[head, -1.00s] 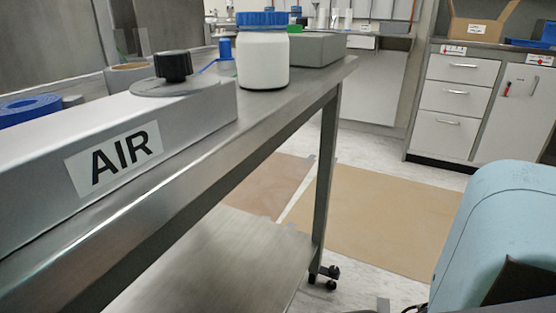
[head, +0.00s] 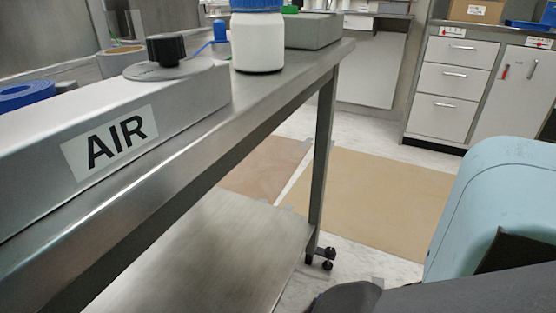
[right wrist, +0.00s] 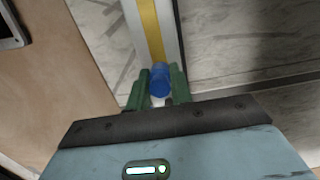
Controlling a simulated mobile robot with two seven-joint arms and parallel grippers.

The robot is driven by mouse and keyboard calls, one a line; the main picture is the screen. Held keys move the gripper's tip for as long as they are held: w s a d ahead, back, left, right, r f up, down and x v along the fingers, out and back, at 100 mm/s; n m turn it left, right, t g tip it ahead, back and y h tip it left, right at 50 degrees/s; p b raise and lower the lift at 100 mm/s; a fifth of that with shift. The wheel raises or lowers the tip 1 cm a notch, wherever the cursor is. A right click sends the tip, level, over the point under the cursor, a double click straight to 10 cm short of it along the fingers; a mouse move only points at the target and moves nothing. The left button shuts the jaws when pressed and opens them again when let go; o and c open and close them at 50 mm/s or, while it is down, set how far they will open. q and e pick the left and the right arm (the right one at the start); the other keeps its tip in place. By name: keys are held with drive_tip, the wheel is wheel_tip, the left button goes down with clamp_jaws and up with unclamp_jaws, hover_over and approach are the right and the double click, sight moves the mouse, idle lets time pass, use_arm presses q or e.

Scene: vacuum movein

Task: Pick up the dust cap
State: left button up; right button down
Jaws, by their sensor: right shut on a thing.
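My right gripper (right wrist: 160,88) shows in the right wrist view, its green fingers closed on a small blue cylindrical cap (right wrist: 161,76). A paler part shows just below the blue one, between the fingers. I take this blue piece to be the dust cap. Its underside is hidden by the fingers. In the head view the right gripper's fingers are out of sight; only my light blue arm shows at the right. Another small blue piece with a blue cord (head: 220,32) stands on the steel bench. My left gripper is not in view.
The steel bench (head: 300,82) carries a grey housing marked AIR (head: 45,150) with a black knob (head: 166,49), a white jar (head: 257,42), a grey box (head: 312,30) and a blue roll (head: 25,93). Drawers (head: 450,85) stand at the back right. The floor between is open.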

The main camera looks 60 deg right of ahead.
drive_tip(key=shift+r+p, duration=0.3)
drive_tip(key=shift+r, duration=0.25)
wheel_tip(320, 180, up, 2)
drive_tip(key=shift+r+p, duration=0.1)
drive_tip(key=shift+p, duration=0.75)
use_arm(q)
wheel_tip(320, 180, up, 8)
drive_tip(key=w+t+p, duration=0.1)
drive_tip(key=p, duration=0.4)
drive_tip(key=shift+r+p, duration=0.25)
drive_tip(key=shift+p, duration=0.1)
use_arm(e)
drive_tip(key=s+a, duration=0.3)
drive_tip(key=s, duration=1.2)
drive_tip(key=shift+s+a+r, duration=0.3)
drive_tip(key=shift+r, duration=0.1)
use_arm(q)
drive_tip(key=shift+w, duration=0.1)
